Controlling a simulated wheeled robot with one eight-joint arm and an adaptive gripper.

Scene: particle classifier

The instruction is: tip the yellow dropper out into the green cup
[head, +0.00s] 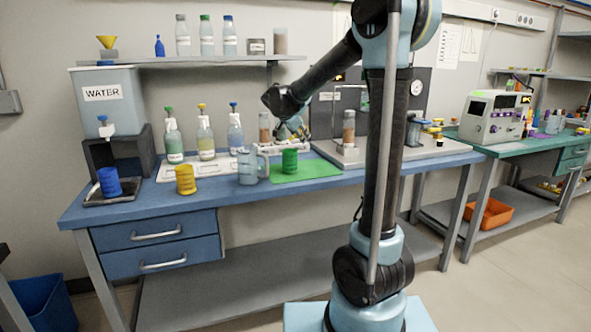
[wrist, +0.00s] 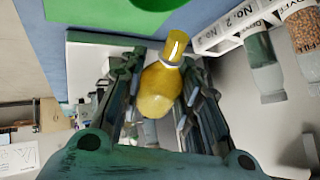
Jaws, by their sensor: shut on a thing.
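My gripper (head: 293,132) is above the back of the blue bench, behind the green cup. In the wrist view, its fingers (wrist: 168,88) are closed around the yellow dropper (wrist: 160,88), a rounded yellow bulb with a narrower tip pointing to the top of the picture. The dropper cannot be made out in the head view. The green cup (head: 290,160) stands upright on the green mat (head: 312,169) on the bench. Green surfaces show at the top edge of the wrist view, cut off, apart from the dropper tip.
A clear jug (head: 248,166) stands left of the green cup. A yellow cup (head: 186,180) and a blue cup (head: 109,182) are farther left. A brown-filled container (head: 348,128) is on the right. A labelled rack (wrist: 228,28) borders the dropper's right in the wrist view.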

